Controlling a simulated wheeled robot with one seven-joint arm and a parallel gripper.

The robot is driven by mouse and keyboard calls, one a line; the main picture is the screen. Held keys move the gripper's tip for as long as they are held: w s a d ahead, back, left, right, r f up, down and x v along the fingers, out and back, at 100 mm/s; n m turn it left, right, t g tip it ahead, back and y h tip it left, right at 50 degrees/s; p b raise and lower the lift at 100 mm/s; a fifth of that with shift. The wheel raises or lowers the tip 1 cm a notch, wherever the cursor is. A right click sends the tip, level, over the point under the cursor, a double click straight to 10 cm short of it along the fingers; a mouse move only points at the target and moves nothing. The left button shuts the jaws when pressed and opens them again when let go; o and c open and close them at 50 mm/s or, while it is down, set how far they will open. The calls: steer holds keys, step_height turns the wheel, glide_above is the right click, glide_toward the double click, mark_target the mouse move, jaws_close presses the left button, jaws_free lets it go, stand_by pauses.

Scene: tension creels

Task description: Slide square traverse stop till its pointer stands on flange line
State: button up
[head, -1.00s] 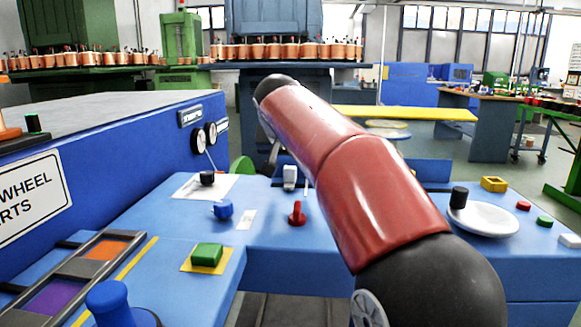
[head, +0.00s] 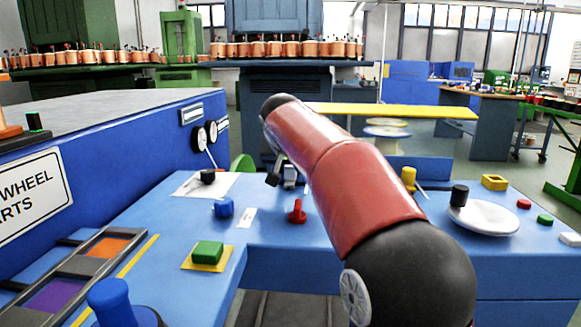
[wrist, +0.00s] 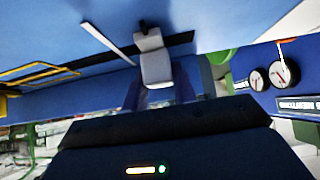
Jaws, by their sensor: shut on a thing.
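A pale grey block-shaped stop (wrist: 153,58), which I take for the square traverse stop, sits on a dark slot in the blue bench top. It also shows in the head view (head: 290,174), partly hidden by my arm. My gripper (wrist: 158,88) is shut on the stop, with a finger on each side of its lower part in the wrist view. A thin white line (wrist: 108,43) lies on the blue surface left of the stop, apart from it.
On the bench are a black knob (head: 207,177), a blue knob (head: 223,208), a red knob (head: 297,212), a green button (head: 208,253) and a yellow knob (head: 408,178). Dials (head: 205,134) are on the blue cabinet at left. A white disc (head: 484,219) lies right of my arm.

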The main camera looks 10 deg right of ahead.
steer(key=d, duration=0.2)
steer(key=s+d, duration=0.1)
steer(key=d, duration=0.1)
steer(key=shift+s, duration=0.15)
steer(key=shift+a, duration=0.1)
steer(key=o, duration=1)
steer(key=shift+c, duration=0.2)
steer(key=v, duration=0.7)
steer(key=shift+s+r, duration=0.25)
steer(key=shift+r, duration=0.05)
steer(key=shift+a, duration=0.1)
